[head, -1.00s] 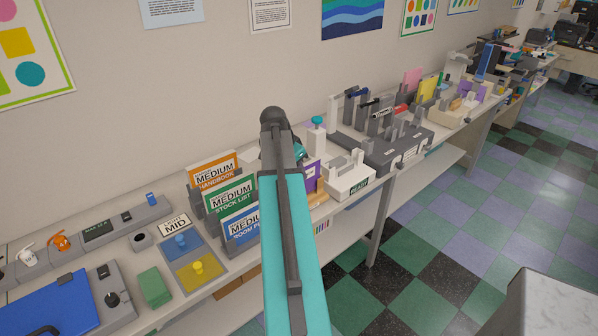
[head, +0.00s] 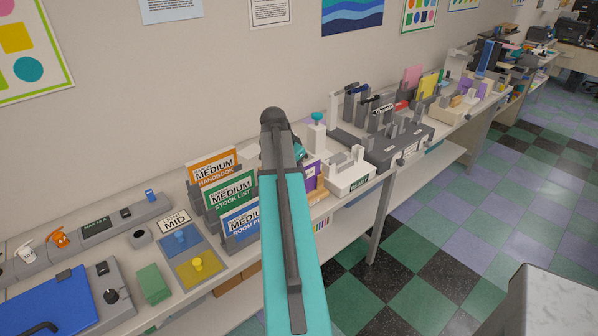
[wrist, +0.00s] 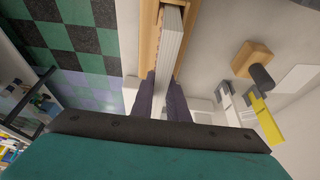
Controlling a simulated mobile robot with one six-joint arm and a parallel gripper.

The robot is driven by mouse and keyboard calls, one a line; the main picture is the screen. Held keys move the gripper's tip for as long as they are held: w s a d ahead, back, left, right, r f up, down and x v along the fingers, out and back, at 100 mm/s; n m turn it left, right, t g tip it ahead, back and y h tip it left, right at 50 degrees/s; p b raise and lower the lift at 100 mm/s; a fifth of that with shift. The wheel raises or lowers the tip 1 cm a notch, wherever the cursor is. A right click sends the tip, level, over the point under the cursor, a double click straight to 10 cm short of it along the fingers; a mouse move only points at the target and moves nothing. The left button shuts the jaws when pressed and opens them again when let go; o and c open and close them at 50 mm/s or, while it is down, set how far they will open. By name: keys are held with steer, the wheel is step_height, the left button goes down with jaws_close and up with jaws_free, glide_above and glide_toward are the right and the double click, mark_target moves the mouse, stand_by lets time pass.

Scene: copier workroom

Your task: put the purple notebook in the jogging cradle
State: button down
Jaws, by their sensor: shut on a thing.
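The purple notebook (head: 312,179) shows in the head view as a small upright patch just right of my arm, mostly hidden. In the wrist view a pale block of page edges (wrist: 171,45), seemingly the notebook's, runs between two tan wooden strips (wrist: 149,40). My gripper (wrist: 163,98) has its dark fingers shut on its near end. I cannot tell whether the notebook rests on the wood or is clear of it. In the head view my gripper is hidden behind my arm. A pale fixture (head: 347,178) with upright posts and a small label, perhaps the jogging cradle, stands right beside the notebook.
A rack of MEDIUM booklets (head: 228,192) stands left of my arm. A grey organiser (head: 398,148) with uprights stands right of the pale fixture. A blue-and-yellow panel (head: 190,258) and green block (head: 153,283) lie left. The wall rises close behind the bench.

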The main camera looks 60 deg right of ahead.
steer(key=c, duration=1.6)
jaws_free()
steer(key=shift+c, duration=0.2)
steer(key=b+v, duration=0.3)
steer(key=v, duration=1)
steer(key=shift+a+r, duration=0.25)
steer(key=shift+r, duration=0.1)
